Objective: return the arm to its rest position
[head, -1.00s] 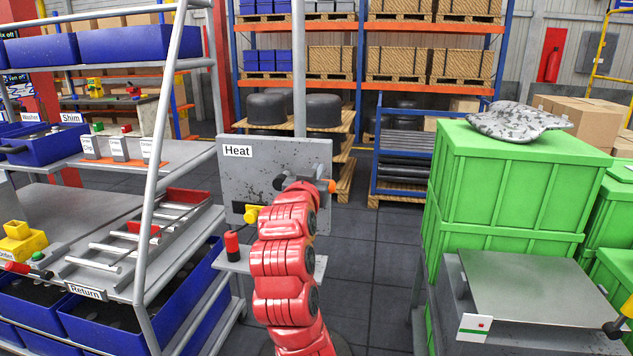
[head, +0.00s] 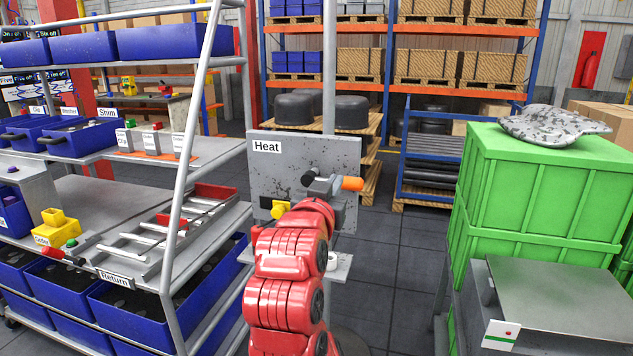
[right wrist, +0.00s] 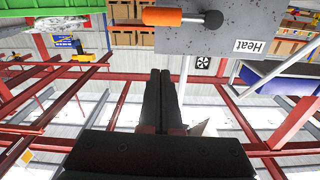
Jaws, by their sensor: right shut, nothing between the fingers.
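My red right arm (head: 290,265) rises from the bottom middle of the head view, in front of the grey panel labelled Heat (head: 262,185). Its wrist covers part of the panel, and the gripper's fingers are hard to make out there. In the right wrist view my right gripper (right wrist: 160,75) shows as two dark fingers, shut and empty. The orange handle (head: 352,184) with its dark hub is on the panel; the handle (right wrist: 175,17) is beyond the fingertips in the wrist view, apart from them. My left gripper is not in view.
A shelf rack with a grey upright (head: 185,160), blue bins and a Return chute (head: 165,235) stands at the left. Green crates (head: 545,190) and a grey-topped stand (head: 555,290) are at the right. Dark floor (head: 395,270) lies clear between.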

